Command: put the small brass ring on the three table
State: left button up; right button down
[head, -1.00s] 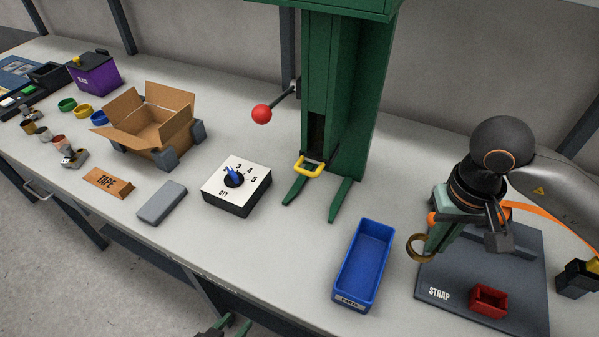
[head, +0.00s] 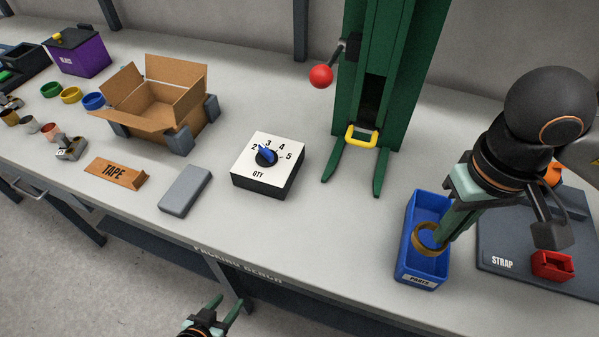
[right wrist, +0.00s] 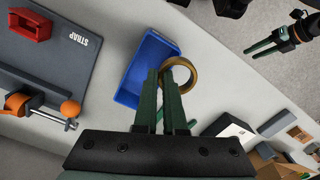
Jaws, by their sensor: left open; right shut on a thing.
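The small brass ring (head: 417,241) is held at the fingertips of my right gripper (head: 437,238), which is shut on its rim. In the head view the ring appears in front of the blue PARTS bin (head: 408,272); its height above the bin is hard to tell. In the right wrist view the ring (right wrist: 194,78) sits at the fingertips, beside the blue bin (right wrist: 130,92). My left gripper (head: 222,308) is open and empty at the bottom edge, off the bench front. No table marked three shows; a 3 is on the QTY dial box (head: 262,185).
A green press (head: 392,90) with two forks stands behind the bin. The STRAP mat (head: 500,250) with a red box (head: 552,265) lies right. A grey block (head: 186,190), TAPE block (head: 115,173), open carton (head: 150,105) and several coloured rings lie left.

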jog(key=s, duration=0.1)
send_over(388, 214)
notch_tip(388, 214, down, 9)
jog(key=shift+s+f, duration=0.15)
jog(key=shift+f, duration=0.05)
jog(key=f, duration=0.2)
jog(key=shift+w+f+p, duration=0.2)
jog(key=shift+f+p, duration=0.1)
jog(key=shift+f, duration=0.5)
jog(key=shift+f+b, duration=0.25)
jog(key=shift+b, duration=0.05)
jog(key=c, duration=1)
grip_release()
jog(key=shift+r, duration=0.1)
